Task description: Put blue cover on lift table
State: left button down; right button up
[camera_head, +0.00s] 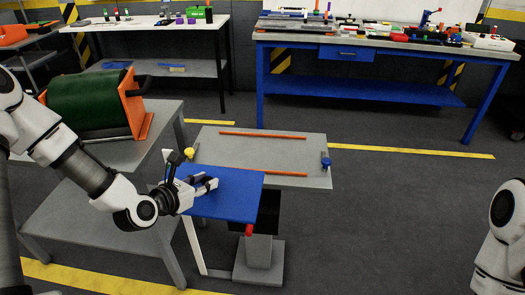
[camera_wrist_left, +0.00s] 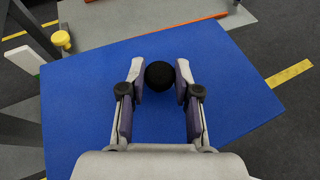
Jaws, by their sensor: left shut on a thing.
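The blue cover (camera_head: 235,195) is a flat board with a round black knob (camera_wrist_left: 159,76) on top. My left gripper (camera_head: 207,184) is shut on this knob, with one finger on each side of it in the left wrist view (camera_wrist_left: 160,70). The grey lift table (camera_head: 265,147) stands on a column and has two orange strips on its top. The cover overlaps the table's near left part and hides some of the near strip; its near side sticks out past the front edge. I cannot tell whether it touches the table. My right gripper is out of view.
A grey side table with a green roll in an orange stand (camera_head: 90,105) is at the left. A yellow knob (camera_head: 189,153) and a blue knob (camera_head: 326,163) sit at the lift table's sides. A blue workbench (camera_head: 350,90) stands behind; the right floor is clear.

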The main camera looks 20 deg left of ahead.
aim_at(258, 153)
jog(key=i+l, duration=0.1)
jog(key=i, duration=0.35)
jog(key=i+l, duration=0.1)
jog(key=i, duration=0.35)
